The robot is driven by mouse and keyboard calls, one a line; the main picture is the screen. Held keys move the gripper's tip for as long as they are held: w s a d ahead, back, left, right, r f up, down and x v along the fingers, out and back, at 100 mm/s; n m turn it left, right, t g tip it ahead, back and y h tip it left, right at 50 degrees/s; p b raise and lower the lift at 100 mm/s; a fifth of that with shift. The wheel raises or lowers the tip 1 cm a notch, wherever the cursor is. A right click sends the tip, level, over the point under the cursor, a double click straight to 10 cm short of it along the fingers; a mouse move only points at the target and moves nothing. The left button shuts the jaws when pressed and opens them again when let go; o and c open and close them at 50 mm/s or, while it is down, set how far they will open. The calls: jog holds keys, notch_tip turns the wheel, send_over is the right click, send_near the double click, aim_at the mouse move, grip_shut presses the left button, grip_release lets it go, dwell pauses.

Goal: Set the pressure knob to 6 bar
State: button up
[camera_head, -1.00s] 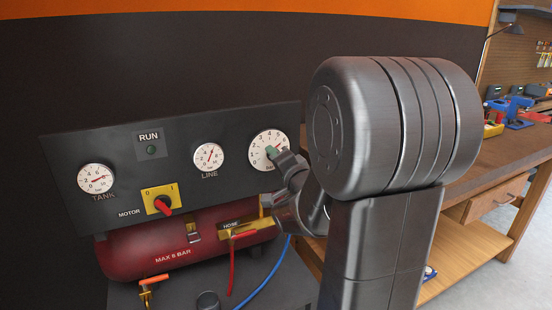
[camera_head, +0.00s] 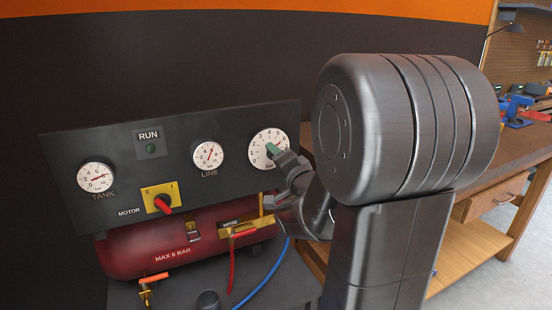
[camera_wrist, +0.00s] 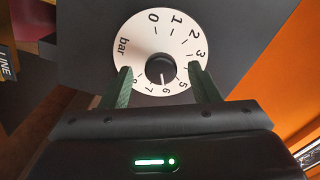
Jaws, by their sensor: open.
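The pressure knob (camera_wrist: 161,68) is a small dark round knob in the middle of a white dial (camera_wrist: 152,32) marked 0 to 8 bar. Its white pointer line points down in the wrist view, at about the 6. My gripper (camera_wrist: 160,71) is open, with one green finger on each side of the knob and a visible gap on both sides. In the head view the dial (camera_head: 258,142) is at the right of the dark panel, and my gripper (camera_head: 273,151) hides the knob.
The panel (camera_head: 232,178) also carries a TANK gauge (camera_head: 96,177), a LINE gauge (camera_head: 208,156) and a red motor switch (camera_head: 162,203) on yellow. A red tank (camera_head: 150,255), a red hose and a blue hose are below. A wooden workbench (camera_head: 475,165) stands at the right.

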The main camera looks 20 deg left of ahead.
jog(key=v, duration=1.2)
jog(key=shift+s+d, duration=0.15)
jog(key=shift+d, duration=0.05)
jog(key=x, duration=1.4)
jog(key=shift+s, duration=0.15)
